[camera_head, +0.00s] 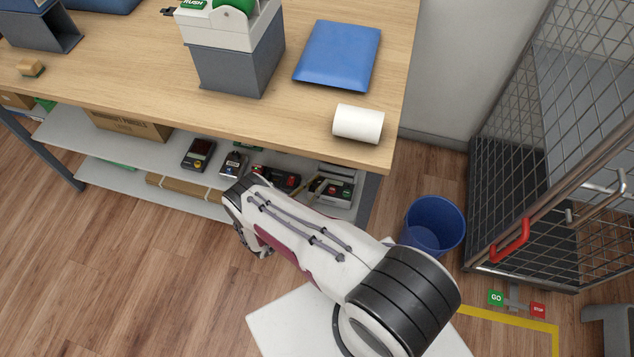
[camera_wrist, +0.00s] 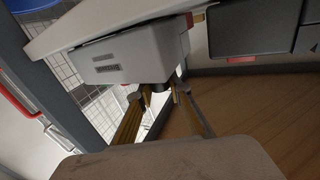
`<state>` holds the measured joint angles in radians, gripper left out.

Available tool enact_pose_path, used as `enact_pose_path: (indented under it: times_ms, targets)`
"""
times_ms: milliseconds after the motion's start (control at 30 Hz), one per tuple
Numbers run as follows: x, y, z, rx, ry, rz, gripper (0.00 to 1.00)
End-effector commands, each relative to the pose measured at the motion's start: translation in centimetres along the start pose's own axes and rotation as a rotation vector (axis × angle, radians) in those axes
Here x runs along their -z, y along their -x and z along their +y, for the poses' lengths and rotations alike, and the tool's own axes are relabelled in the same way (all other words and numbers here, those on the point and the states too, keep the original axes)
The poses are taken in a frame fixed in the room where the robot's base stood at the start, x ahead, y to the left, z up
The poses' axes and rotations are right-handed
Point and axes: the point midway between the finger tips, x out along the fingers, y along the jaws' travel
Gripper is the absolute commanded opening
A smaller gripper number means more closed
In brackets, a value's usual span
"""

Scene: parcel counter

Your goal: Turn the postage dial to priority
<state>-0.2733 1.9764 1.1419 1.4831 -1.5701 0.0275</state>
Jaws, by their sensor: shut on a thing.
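My gripper (camera_wrist: 158,95) reaches up to the underside of a pale grey unit (camera_wrist: 112,60) with a small printed label. Its two fingers stand on either side of a small dark knob (camera_wrist: 158,84) and are closed on it. I cannot read the label or any dial marks, so the setting does not show. In the head view my gripper (camera_head: 258,245) is low in front of the counter's shelves, mostly hidden behind my wrist. The held knob is hidden there.
The wooden counter (camera_head: 160,70) carries a blue envelope (camera_head: 339,55), a white roll (camera_head: 358,123) and a grey-and-white machine (camera_head: 237,65). Small devices lie on the shelf (camera_head: 75,135) below. A blue bin (camera_head: 434,224) and a wire cage (camera_head: 580,130) stand at right. Floor at left is clear.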

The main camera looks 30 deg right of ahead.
Motion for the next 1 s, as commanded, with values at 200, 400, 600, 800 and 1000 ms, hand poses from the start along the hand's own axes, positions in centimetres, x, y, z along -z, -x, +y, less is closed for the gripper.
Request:
enact_pose_path:
  times_ms: [200, 400, 600, 800, 1000]
  targets:
    - [0.0, 0.0, 0.0, 0.0, -0.001, -0.001, 0.0]
    - [0.0, 0.0, -0.1, 0.001, -0.001, -0.002, 0.27]
    - [0.0, 0.0, -0.1, 0.001, -0.001, -0.002, 0.27]
    - [0.0, 0.5, -0.1, 0.002, -0.001, -0.001, 0.27]
    - [0.0, 1.8, -0.1, 0.003, -0.001, -0.002, 0.27]
